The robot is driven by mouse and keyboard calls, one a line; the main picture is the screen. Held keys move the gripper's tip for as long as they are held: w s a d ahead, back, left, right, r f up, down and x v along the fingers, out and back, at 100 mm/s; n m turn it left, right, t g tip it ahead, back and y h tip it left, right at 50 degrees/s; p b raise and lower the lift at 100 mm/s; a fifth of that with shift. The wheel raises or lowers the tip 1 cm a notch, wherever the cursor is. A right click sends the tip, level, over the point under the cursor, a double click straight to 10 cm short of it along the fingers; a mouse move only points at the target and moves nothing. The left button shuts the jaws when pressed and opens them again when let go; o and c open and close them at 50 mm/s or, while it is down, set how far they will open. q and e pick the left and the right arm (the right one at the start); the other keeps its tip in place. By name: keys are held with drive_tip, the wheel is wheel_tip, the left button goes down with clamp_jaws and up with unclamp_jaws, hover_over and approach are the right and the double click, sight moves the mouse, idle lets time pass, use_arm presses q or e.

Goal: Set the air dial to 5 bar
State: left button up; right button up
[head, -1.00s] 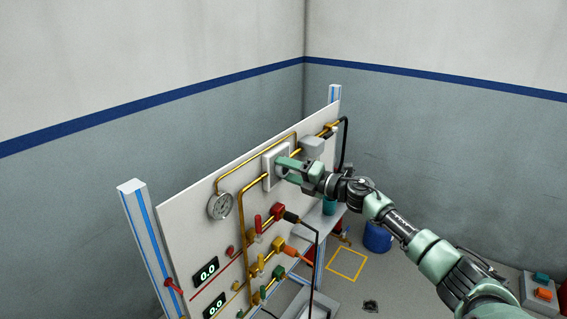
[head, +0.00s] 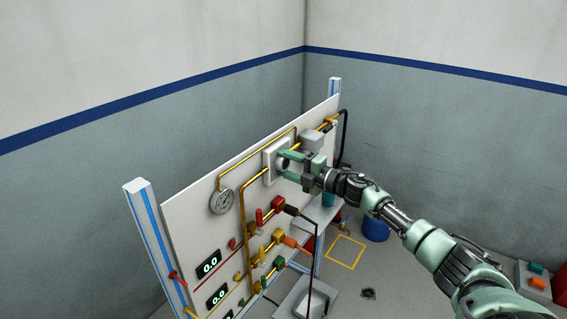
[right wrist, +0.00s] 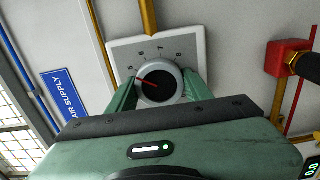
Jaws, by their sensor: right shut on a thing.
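The air dial (right wrist: 158,69) is a round grey knob with a dark centre and a red pointer, on a white square plate (right wrist: 120,48) with a number scale. In the right wrist view the pointer slants to the upper left, toward the left end of the visible numbers; the exact reading is too small to tell. My right gripper (head: 284,164) is shut on the dial, one finger on each side of it. In the head view the plate (head: 268,161) is on the upper part of the panel, and the gripper partly hides the dial. My left gripper is out of view.
A blue "AIR SUPPLY" label (right wrist: 63,92) is near the dial. A blue drum (head: 376,230) stands on the floor behind.

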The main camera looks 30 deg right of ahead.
drive_tip(key=o, duration=1.4)
drive_tip(key=shift+s+d+f+b, duration=0.2)
drive_tip(key=shift+s+d+b, duration=0.1)
drive_tip(key=shift+s, duration=0.15)
drive_tip(key=shift+r+b+v, duration=0.2)
drive_tip(key=shift+b+v, duration=1.15)
drive_tip(key=shift+v, duration=2.05)
